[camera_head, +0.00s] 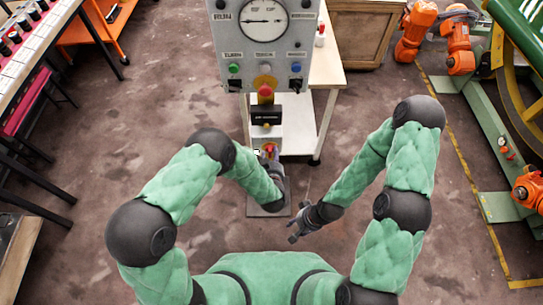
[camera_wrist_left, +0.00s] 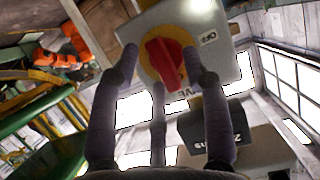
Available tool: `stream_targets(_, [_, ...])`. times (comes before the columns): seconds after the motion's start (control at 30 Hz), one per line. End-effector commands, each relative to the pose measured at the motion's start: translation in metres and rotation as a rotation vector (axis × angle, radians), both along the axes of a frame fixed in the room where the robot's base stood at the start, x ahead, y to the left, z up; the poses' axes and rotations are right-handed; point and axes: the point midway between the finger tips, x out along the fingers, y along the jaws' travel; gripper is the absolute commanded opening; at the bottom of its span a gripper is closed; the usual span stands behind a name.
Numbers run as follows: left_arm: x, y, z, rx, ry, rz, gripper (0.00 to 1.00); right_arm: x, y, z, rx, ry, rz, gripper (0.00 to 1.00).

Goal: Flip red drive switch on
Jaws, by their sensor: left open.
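The red drive switch (camera_wrist_left: 165,63) is a red rotary knob on a yellow disc, on a grey box (camera_wrist_left: 207,35) with an "OFF" label at its right. In the head view the switch (camera_head: 269,147) is small, on the post below the panel. My left gripper (camera_wrist_left: 159,56) is open, with two fingers on either side of the knob and a third below it. Whether they touch the knob is unclear. In the head view my left gripper (camera_head: 270,160) is at the switch box, partly hidden by my arm. My right gripper (camera_head: 299,226) hangs empty, lower right, with fingers spread.
A grey panel (camera_head: 229,42) with a round gauge, coloured buttons and a red button on yellow (camera_head: 265,89) stands above the switch. A black-fronted box (camera_head: 266,115) sits between them. A white table (camera_head: 327,70) stands behind. Orange robot arms (camera_head: 416,25) are at right. Floor either side is clear.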

Motion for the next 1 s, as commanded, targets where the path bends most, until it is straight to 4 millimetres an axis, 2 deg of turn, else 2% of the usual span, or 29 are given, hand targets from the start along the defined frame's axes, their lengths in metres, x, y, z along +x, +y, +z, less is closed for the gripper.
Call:
stream_targets(0.23, [-0.013, -0.001, 0.007, 0.0, -0.002, -0.002, 0.46, 0.0, 0.0, 0.0, 0.0, 0.0, 0.0, 0.4])
stream_targets(0.7, [-0.093, -0.002, 0.039, 0.0, -0.001, -0.004, 0.46, 0.0, 0.0, 0.0, 0.0, 0.0, 0.0, 0.4])
stream_targets(0.83, [-0.105, -0.002, 0.043, 0.0, 0.0, -0.002, 0.46, 0.0, 0.0, 0.0, 0.0, 0.0, 0.0, 0.4])
stream_targets(1.0, [-0.111, -0.001, 0.046, 0.0, 0.0, 0.0, 0.46, 0.0, 0.0, 0.0, 0.0, 0.0, 0.0, 0.4])
